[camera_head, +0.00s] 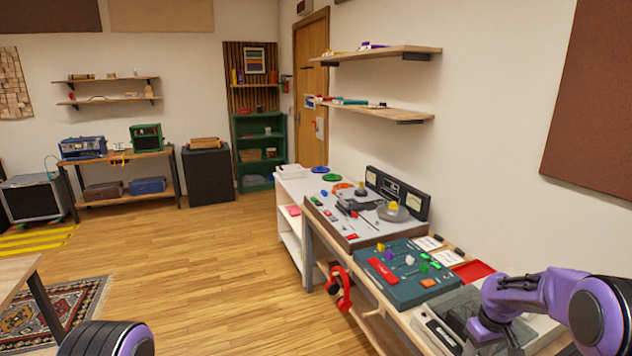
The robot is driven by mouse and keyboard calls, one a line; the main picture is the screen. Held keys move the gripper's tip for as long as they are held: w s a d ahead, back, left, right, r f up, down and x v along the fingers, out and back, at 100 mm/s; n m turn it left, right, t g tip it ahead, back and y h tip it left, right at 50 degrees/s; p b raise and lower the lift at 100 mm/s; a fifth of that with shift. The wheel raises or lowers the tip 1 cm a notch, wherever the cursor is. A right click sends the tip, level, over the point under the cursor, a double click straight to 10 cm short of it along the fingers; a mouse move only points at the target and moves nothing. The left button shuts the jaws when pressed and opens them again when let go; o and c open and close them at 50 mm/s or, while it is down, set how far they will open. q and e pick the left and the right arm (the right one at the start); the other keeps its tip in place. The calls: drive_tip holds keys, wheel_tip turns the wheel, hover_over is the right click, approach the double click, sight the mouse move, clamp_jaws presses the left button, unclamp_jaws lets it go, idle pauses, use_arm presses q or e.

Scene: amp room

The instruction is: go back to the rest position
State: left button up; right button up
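My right arm comes in at the right edge, purple and black. Its gripper (495,335) points down over the near end of the workbench, above a grey box with a clear-looking top (455,325). The fingers are dark and small, and I cannot tell whether they are open or shut or whether they touch the box. Part of my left arm shows as a black and purple rounded link at the bottom left. My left gripper is out of view.
The workbench (352,240) along the right wall holds a green panel (405,285), a red tray (473,271) and a dark meter unit (397,192). Red headphones (340,288) hang at its front edge. Wall shelves (380,52) are above. The wooden floor (215,285) at centre is clear. A table (18,268) stands at left.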

drive_tip(key=s+a+f+m+t+h+b, duration=0.15)
drive_tip(key=s+a+f, duration=0.25)
drive_tip(key=s+f, duration=0.5)
drive_tip(key=s+a+f+m+g+y+b, duration=0.1)
drive_tip(key=s+a+f+m+b, duration=0.3)
drive_tip(key=f, duration=0.9)
drive_tip(key=s+a+f+m+t+h+b, duration=0.1)
drive_tip(key=s+m+t+h+b, duration=0.1)
drive_tip(key=s, duration=2.2)
drive_tip(key=shift+s+a+f+m+h, duration=0.3)
drive_tip(key=shift+a+f+m+h, duration=0.1)
drive_tip(key=shift+m+h, duration=0.35)
